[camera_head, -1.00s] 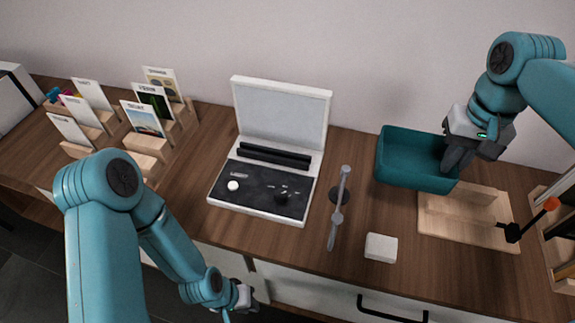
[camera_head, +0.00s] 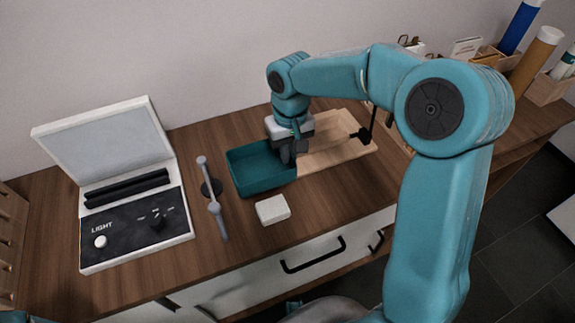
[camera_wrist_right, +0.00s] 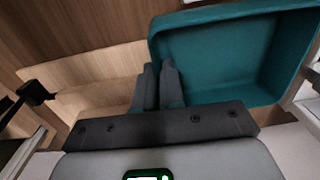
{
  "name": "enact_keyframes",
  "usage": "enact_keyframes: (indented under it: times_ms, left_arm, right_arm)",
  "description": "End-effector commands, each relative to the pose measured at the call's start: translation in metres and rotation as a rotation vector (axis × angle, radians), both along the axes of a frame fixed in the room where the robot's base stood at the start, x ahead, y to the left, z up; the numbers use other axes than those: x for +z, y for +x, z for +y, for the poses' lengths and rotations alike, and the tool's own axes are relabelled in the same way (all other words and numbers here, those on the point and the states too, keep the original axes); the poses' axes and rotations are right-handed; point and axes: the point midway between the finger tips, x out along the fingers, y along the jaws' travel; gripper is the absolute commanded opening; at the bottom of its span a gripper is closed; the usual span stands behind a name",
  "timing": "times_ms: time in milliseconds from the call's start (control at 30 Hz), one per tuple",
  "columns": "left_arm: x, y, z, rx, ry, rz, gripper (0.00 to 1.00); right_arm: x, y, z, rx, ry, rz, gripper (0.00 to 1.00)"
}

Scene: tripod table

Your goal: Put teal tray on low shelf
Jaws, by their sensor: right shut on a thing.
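The teal tray (camera_head: 265,184) is an open rectangular box on the wooden counter, between the grey jointed stand and the pale wooden board. My right gripper (camera_head: 288,155) points down at the tray's right side and is shut on its wall. In the right wrist view, the dark fingers (camera_wrist_right: 159,85) meet at the edge of the tray (camera_wrist_right: 215,65), whose inside looks empty. The fingers hide part of that wall. My left gripper is not in view. I cannot make out which surface is the low shelf.
A white block (camera_head: 273,209) lies close in front of the tray. The grey stand (camera_head: 213,195) and an open white case (camera_head: 135,220) are to the left. The pale board (camera_head: 335,142) with a black clamp (camera_head: 362,134) adjoins on the right. Bottles and boxes stand at far right.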

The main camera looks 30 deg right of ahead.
Motion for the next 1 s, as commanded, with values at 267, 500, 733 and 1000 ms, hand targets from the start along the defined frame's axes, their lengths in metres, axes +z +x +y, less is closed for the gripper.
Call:
enact_keyframes:
  times_ms: [267, 500, 733, 1000]
  left_arm:
    - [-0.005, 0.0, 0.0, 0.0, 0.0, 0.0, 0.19]
    - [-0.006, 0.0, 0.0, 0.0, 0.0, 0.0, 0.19]
    - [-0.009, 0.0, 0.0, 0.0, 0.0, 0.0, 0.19]
    - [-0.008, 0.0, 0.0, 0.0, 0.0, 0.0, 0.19]
  right_arm:
    - [-0.038, 0.001, 0.001, -0.002, 0.001, 0.003, 0.0]
    - [-0.048, 0.002, 0.001, 0.0, 0.001, -0.002, 0.0]
    - [-0.051, 0.002, 0.001, -0.001, 0.001, -0.001, 0.0]
    - [-0.051, 0.001, 0.001, 0.0, 0.0, 0.0, 0.34]
